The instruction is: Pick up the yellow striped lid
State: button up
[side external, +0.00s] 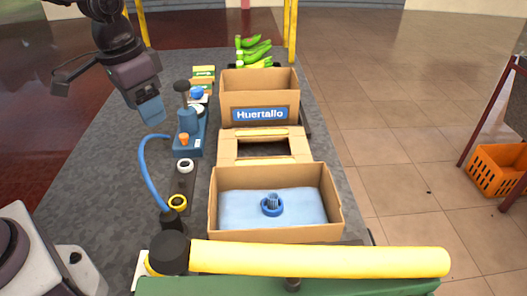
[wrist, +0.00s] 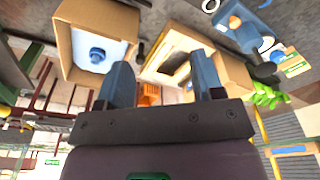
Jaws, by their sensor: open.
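The lid is a flat cardboard panel (side external: 226,150) with a rectangular opening and yellow strips along its far and near edges. It lies between two open cardboard boxes in the side external view. It also shows in the wrist view (wrist: 160,60), beyond and between my fingers. My gripper (side external: 151,108) is raised over the left part of the table, left of the lid and apart from it. In the wrist view my gripper (wrist: 162,80) has its two blue fingers wide apart with nothing held between them.
The near box (side external: 225,224) holds a blue liner and a blue round part. The far box (side external: 230,103) reads "Huertallo". A blue device (side external: 187,123) with a hose stands left of the lid. Green bananas (side external: 256,50) lie behind. A yellow roller (side external: 320,258) crosses the front.

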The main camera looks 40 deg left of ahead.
jog(key=w+d+f+m+h, duration=0.2)
jog(key=w+d+f+m, duration=0.15)
jog(key=w+f, duration=0.9)
jog(key=m+t+h, duration=0.1)
jog(key=m+t, duration=0.1)
jog(key=m, duration=0.2)
send_near(265, 163)
jog(key=x, duration=0.5)
jog(key=shift+w+d+r, duration=0.1)
jog(key=shift+w, duration=0.2)
jog(key=x, duration=0.5)
jog(key=shift+s+f, duration=0.2)
jog(key=c, duration=0.6)
